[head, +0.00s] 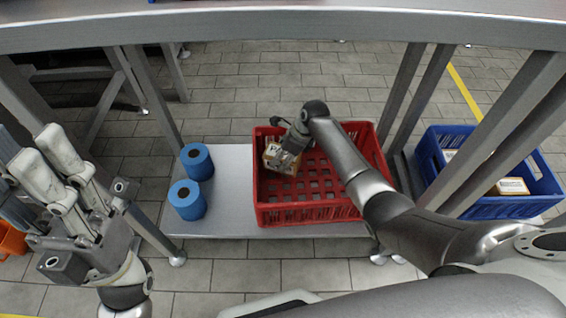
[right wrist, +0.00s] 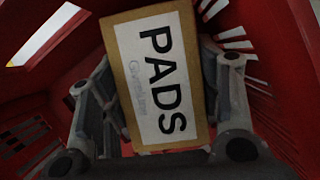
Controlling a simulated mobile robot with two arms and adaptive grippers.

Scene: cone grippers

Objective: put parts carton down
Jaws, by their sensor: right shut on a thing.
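The parts carton (head: 272,153) is a small tan box with a white label. In the right wrist view the carton (right wrist: 158,80) fills the middle, and its label reads PADS. My right gripper (head: 290,146) is shut on it, one finger on each side. It holds the carton inside the red crate (head: 310,214), at the left part. I cannot tell whether the carton touches the crate floor. My left gripper (head: 46,160) is at the far left, away from the crate, with nothing visible in it. How far apart its fingers are is unclear.
Two blue rolls (head: 197,161) (head: 187,199) stand left of the red crate on the low grey shelf (head: 232,180). A blue crate (head: 498,207) with cartons is at the right. The table edge (head: 250,28) and its legs frame the shelf. The crate's right part looks empty.

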